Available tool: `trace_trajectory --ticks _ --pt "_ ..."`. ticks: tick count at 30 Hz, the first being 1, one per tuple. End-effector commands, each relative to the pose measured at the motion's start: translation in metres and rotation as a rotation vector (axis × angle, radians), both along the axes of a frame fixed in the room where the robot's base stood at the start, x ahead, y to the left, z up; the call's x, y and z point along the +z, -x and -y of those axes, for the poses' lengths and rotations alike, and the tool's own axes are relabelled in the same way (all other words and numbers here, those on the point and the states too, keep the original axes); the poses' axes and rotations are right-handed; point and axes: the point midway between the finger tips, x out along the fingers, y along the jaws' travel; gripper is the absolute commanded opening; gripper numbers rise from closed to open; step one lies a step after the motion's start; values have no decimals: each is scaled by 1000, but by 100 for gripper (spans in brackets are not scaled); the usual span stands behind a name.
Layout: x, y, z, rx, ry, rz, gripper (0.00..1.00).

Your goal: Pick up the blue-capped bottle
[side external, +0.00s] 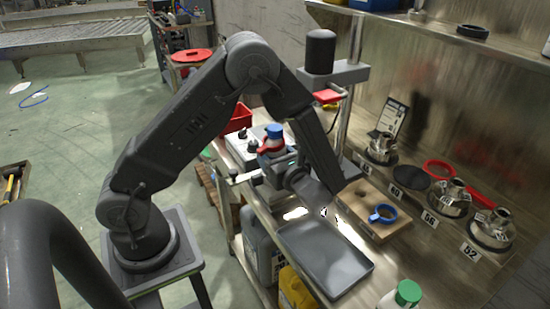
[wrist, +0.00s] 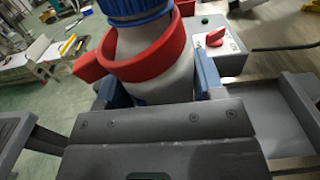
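The blue-capped bottle (side external: 273,131) has a pale body and a red collar. In the wrist view the white bottle (wrist: 168,90) stands in front of my gripper, slightly tilted, with its blue cap cut by the top edge. My gripper (side external: 277,162) is level with its lower part. In the wrist view my gripper (wrist: 158,95) has a blue-grey finger on each side of the bottle, very close to its body. I cannot tell whether both fingers press on it. My gripper partly hides the bottle's lower end.
A pale box with a red switch (wrist: 215,40) stands just behind the bottle. On the bench are a grey tray (side external: 322,262), a wooden block with a blue ring (side external: 383,214), metal fittings (side external: 447,200) and a green-capped bottle (side external: 406,293). A post with a black cylinder (side external: 320,52) rises behind my arm.

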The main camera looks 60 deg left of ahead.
Motion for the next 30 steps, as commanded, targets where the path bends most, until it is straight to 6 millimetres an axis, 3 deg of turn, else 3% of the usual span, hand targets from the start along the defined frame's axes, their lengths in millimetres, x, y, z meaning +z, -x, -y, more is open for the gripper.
trace_trajectory --ticks 11,20,30 --pt "0 0 0 0 -1 1 27" --pt "3 0 0 0 -1 1 27" --pt "30 0 0 1 -1 3 27"
